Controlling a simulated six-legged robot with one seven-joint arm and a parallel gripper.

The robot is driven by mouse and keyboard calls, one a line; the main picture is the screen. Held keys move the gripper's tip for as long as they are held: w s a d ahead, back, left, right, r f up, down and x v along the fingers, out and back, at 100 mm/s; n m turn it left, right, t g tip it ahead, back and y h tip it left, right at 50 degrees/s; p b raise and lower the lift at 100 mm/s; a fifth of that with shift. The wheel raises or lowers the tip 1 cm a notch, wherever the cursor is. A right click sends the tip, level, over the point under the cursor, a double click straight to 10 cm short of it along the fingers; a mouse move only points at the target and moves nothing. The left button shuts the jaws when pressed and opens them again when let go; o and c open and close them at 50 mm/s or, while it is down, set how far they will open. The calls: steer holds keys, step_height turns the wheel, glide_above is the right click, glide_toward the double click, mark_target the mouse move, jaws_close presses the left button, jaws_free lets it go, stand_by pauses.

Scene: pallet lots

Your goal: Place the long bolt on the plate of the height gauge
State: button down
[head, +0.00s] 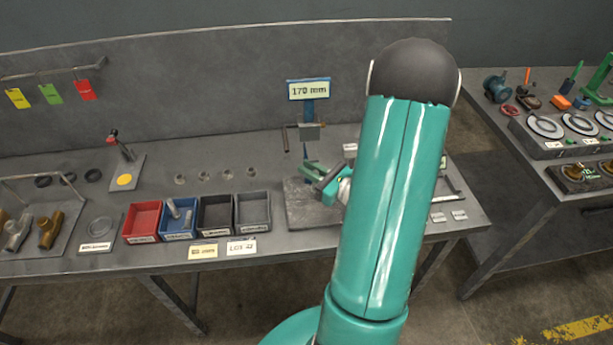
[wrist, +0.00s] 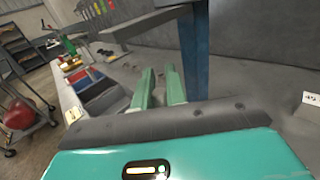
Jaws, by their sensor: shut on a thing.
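The height gauge (head: 310,112) stands at the back of the bench, with a blue column and a display reading 170 mm. Its grey plate (head: 297,212) lies in front of it, partly hidden by my arm. My gripper (head: 314,175) is low over the plate, close in front of the gauge. Its two green fingers also show in the wrist view (wrist: 160,86), a narrow gap apart, beside the gauge's blue column (wrist: 194,55). They are shut on the long bolt, which is mostly hidden, so its tilt and any contact with the plate cannot be told.
A red bin (head: 143,220), a blue bin (head: 177,219) with bolt-like parts and two dark bins stand left of the plate. Several small round parts lie behind them. A stand with a yellow disc (head: 124,181) is farther left. A second bench (head: 565,180) is at right.

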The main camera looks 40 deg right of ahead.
steer(key=f, duration=0.1)
steer(key=w+f, duration=0.1)
steer(key=shift+w+f, duration=0.15)
steer(key=shift+f, duration=0.2)
steer(key=shift+a+f, duration=0.1)
steer(key=shift+f, duration=0.3)
steer(key=c, duration=1.7)
jaws_free()
steer(key=shift+f, duration=0.15)
